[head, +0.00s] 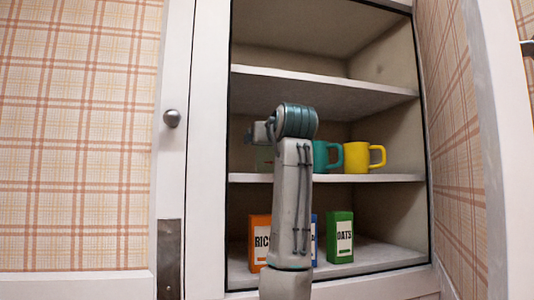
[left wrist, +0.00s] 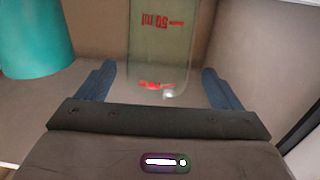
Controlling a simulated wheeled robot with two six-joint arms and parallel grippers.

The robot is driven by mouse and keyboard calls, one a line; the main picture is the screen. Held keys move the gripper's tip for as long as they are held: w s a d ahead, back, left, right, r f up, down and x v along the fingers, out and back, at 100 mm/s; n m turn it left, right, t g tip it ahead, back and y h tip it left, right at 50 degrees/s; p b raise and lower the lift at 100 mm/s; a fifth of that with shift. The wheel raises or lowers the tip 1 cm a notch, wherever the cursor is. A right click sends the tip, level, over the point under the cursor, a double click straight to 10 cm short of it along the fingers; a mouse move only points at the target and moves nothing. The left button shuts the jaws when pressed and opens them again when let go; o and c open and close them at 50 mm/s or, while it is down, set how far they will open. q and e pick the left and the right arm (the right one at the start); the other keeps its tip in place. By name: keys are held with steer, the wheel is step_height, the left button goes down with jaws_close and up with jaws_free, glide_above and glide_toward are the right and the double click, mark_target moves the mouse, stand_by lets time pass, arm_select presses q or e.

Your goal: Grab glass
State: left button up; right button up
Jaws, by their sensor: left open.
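A clear glass (left wrist: 158,50) with red print reading "50 ml" stands between the fingers of my left gripper (left wrist: 158,76) in the left wrist view. Both fingers are apart, one on each side of the glass, and a gap shows at each side. In the head view the gripper (head: 257,134) is at the middle shelf, and the glass (head: 264,158) shows faintly below it, partly hidden by my arm. My right gripper is in neither view.
A teal mug (head: 322,156) and a yellow mug (head: 362,157) stand on the same shelf (head: 345,178). The teal mug (left wrist: 32,38) is close to the glass in the wrist view. Below are an orange rice box (head: 259,238), a blue box (head: 315,238) and a green oats box (head: 340,237).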

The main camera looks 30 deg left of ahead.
arm_select(q)
steer(key=p+x, duration=0.2)
steer(key=x, duration=0.1)
steer(key=shift+w+r+p, duration=0.1)
steer(key=shift+w+p, duration=0.2)
steer(key=shift+w, duration=0.05)
steer(key=shift+w+a, duration=0.15)
steer(key=shift+a, duration=0.25)
steer(key=shift+w+d, duration=0.1)
steer(key=c, duration=1.1)
steer(key=shift+c, duration=0.3)
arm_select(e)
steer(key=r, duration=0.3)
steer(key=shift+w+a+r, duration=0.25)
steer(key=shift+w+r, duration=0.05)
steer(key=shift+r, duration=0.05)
